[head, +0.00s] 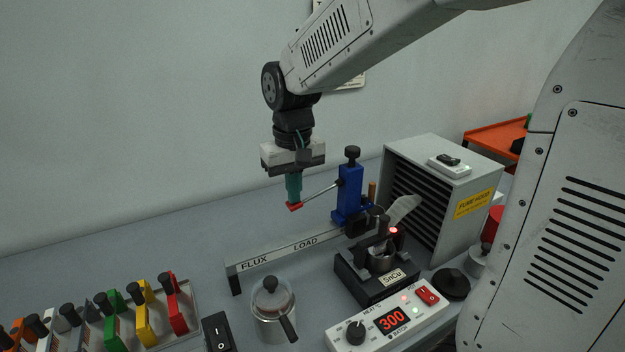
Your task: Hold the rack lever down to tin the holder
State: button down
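The rack lever (322,193) is a thin metal rod running down to the left from a blue column (350,192). It ends in a red tip (295,207). My gripper (293,201) points down, with its teal fingers together and their tips at the red tip. I cannot tell whether they touch or only sit just above it. The solder pot (372,285), labelled SnCu, stands below and right of the column. A dark holder part (381,240) is over the pot's cup; its lower end is hard to make out.
A rail marked FLUX and LOAD (278,252) runs left of the pot. A heater box reading 300 (388,322), a lidded metal can (273,312), a black switch (217,332) and several coloured clamps (145,318) stand in front. A fume hood (440,180) is behind right. The back left bench is clear.

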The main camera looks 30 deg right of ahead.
jog(key=shift+s+d+g, duration=0.1)
jog(key=shift+s+g, duration=0.05)
jog(key=shift+g, duration=0.15)
jog(key=shift+d+r, duration=0.1)
jog(key=shift+r, duration=3.65)
jog(key=s+d+f, duration=0.1)
jog(key=s+f, duration=0.1)
jog(key=s, duration=0.9)
jog(key=s+d+f+t, duration=0.1)
jog(key=s+d+f, duration=0.1)
jog(key=s, duration=0.9)
jog(key=shift+f+t, duration=0.2)
jog(key=shift+t, duration=0.1)
